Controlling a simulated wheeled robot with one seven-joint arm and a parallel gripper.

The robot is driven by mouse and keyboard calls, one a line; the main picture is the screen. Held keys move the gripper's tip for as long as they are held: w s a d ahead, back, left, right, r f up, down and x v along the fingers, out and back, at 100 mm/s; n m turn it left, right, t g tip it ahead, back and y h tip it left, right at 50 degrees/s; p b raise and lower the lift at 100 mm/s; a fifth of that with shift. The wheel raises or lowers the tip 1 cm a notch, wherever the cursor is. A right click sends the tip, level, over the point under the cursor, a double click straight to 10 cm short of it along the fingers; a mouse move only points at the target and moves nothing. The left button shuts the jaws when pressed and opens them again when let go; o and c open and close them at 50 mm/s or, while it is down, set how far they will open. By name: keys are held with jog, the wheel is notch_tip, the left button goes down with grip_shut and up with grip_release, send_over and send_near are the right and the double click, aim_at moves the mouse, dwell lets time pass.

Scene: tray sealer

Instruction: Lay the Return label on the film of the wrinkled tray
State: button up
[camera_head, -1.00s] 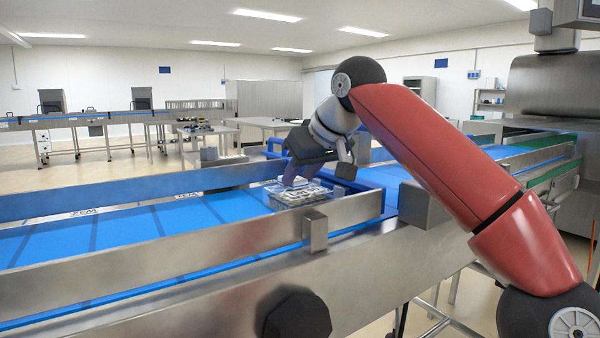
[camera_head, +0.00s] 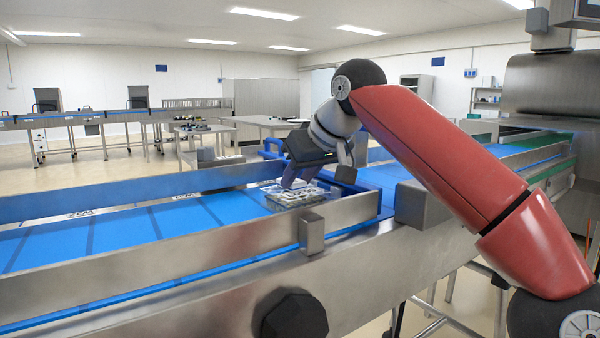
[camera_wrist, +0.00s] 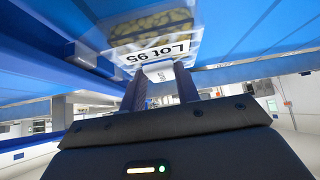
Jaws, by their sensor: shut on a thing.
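A clear tray (camera_head: 300,197) with pale contents lies on the blue belt, near its right end beside the front rail. In the wrist view the tray (camera_wrist: 155,22) holds yellowish pieces, and a white strip (camera_wrist: 157,54) reading "Lot 95" upside down shows along its near side. My gripper (camera_head: 287,183) points down at the tray. In the wrist view its two fingers (camera_wrist: 160,85) are shut on a thin pale piece, taken as the Return label (camera_wrist: 158,70); its print is not readable. I cannot tell whether it touches the film, and wrinkles are not discernible.
A metal front rail (camera_head: 345,210) and a rear rail (camera_head: 130,193) border the belt (camera_head: 120,238). A blue frame (camera_head: 272,147) stands just behind my gripper. The belt left of the tray is clear.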

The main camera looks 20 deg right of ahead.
jog(key=o, duration=1.1)
jog(key=c, duration=0.3)
notch_tip(320, 180, up, 7)
dwell(0.6)
